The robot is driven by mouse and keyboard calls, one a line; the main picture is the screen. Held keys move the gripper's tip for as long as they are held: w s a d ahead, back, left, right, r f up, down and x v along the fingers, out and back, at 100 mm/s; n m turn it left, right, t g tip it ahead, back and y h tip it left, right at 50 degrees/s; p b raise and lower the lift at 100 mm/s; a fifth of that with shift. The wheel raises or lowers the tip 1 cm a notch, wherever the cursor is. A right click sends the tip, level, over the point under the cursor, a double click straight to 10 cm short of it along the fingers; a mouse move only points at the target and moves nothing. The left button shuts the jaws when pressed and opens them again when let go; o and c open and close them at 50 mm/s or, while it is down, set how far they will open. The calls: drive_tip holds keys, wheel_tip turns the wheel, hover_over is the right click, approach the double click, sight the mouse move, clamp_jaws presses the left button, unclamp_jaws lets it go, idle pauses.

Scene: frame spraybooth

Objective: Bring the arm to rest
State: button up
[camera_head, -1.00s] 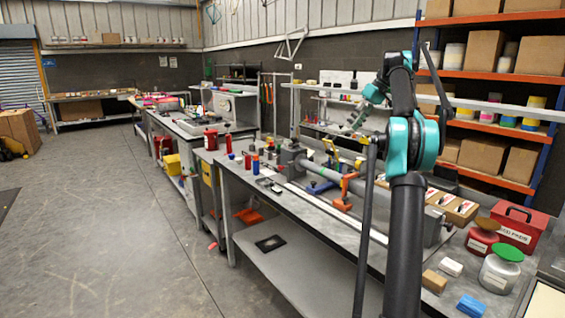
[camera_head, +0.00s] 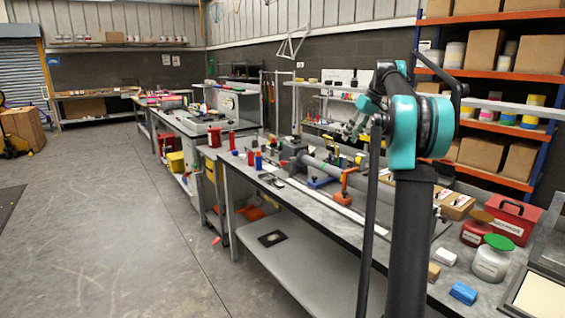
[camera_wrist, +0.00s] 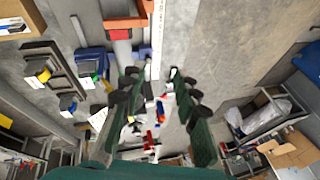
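My arm (camera_head: 408,120), teal and black, rises at the right of the head view in front of the long workbench. In the wrist view my gripper (camera_wrist: 152,76) shows as two dark green fingers with black tips, spread wide apart. No object shows held between them. Beyond the fingers the grey bench surface and a pale strip show, with small red and white items farther off.
The workbench (camera_head: 325,215) holds a clamped pipe (camera_head: 335,173), a blue block (camera_head: 463,293), a green-lidded jar (camera_head: 490,262) and a red case (camera_head: 513,219). Orange shelving (camera_head: 482,125) with boxes stands behind my arm.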

drive_tip(key=s+a+f+m+t+h, duration=0.1)
drive_tip(key=s+a+f+m+h, duration=0.1)
drive_tip(key=s+f, duration=1.5)
drive_tip(key=s+a+f+m+t+h, duration=0.1)
drive_tip(key=s+a+f, duration=0.4)
drive_tip(key=s+f, duration=1.3)
drive_tip(key=s+m+h, duration=0.1)
drive_tip(key=s+m, duration=0.1)
drive_tip(key=s, duration=0.6)
drive_tip(key=shift+s+a+f, duration=0.15)
drive_tip(key=shift+s+f, duration=0.15)
drive_tip(key=shift+s, duration=0.1)
drive_tip(key=shift+c, duration=0.5)
